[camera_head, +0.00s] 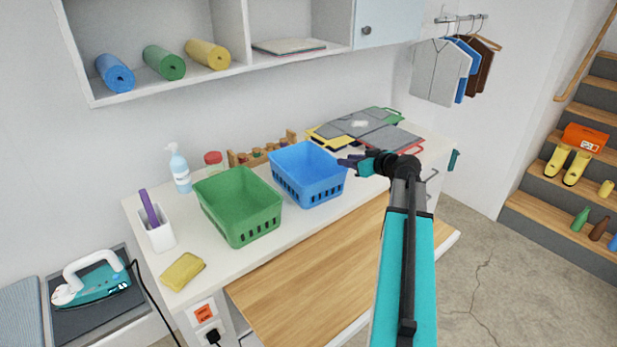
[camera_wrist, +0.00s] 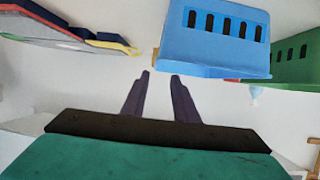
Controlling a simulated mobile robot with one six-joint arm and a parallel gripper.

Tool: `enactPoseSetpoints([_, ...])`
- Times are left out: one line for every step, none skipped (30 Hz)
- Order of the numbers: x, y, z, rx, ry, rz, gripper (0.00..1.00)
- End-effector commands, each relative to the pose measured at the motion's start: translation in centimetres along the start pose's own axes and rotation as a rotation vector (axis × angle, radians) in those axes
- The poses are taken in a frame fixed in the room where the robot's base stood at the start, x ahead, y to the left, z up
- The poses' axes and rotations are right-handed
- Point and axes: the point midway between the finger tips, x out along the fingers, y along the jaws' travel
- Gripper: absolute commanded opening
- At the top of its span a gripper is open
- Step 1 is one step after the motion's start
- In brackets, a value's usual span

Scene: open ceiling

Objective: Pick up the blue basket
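The blue basket (camera_head: 308,178) stands upright on the white counter, with slots along its side and an open top. It also shows at the upper right of the wrist view (camera_wrist: 218,52). My gripper (camera_head: 345,162) is just right of the basket's right end in the head view, near rim height. In the wrist view my gripper's two purple fingers (camera_wrist: 160,74) are apart with nothing between them. The right fingertip lies close to the basket's lower edge in that picture; I cannot tell whether they touch.
A green basket (camera_head: 238,208) stands close on the blue basket's left. Folded grey and coloured items (camera_head: 365,132) lie to the right behind. A soap bottle (camera_head: 179,170), a white holder (camera_head: 158,232) and a yellow cloth (camera_head: 182,271) are at the left. The wooden surface (camera_head: 315,262) in front is clear.

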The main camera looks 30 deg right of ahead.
Motion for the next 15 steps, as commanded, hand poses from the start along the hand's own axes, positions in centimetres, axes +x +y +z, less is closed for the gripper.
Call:
enactPoseSetpoints([-0.1,0.2,0.1,0.001,0.000,0.003,0.27])
enactPoseSetpoints([-0.2,0.3,0.1,0.002,0.000,0.004,0.27])
enactPoseSetpoints([-0.3,0.4,0.1,0.002,0.000,0.006,0.27])
enactPoseSetpoints([-0.3,0.5,0.1,0.003,0.000,0.007,0.27])
enactPoseSetpoints([-0.4,0.7,0.2,0.004,0.000,0.009,0.27])
enactPoseSetpoints([-0.5,0.8,0.2,0.005,0.000,0.011,0.27])
enactPoseSetpoints([-0.6,0.9,0.2,0.005,0.000,0.013,0.27])
enactPoseSetpoints([-0.7,1.0,0.3,0.006,0.000,0.014,0.27])
enactPoseSetpoints([-0.8,1.2,0.3,0.007,0.000,0.016,0.27])
enactPoseSetpoints([-0.8,1.3,0.3,0.007,0.000,0.017,0.27])
enactPoseSetpoints([-0.9,1.4,0.4,0.008,0.000,0.018,0.27])
enactPoseSetpoints([-0.9,1.4,0.4,0.008,0.000,0.019,0.27])
enactPoseSetpoints([-0.9,1.5,0.4,0.008,0.000,0.020,0.27])
enactPoseSetpoints([-1.0,1.6,0.4,0.009,0.000,0.021,0.27])
enactPoseSetpoints([-1.0,1.6,0.4,0.009,0.000,0.021,0.27])
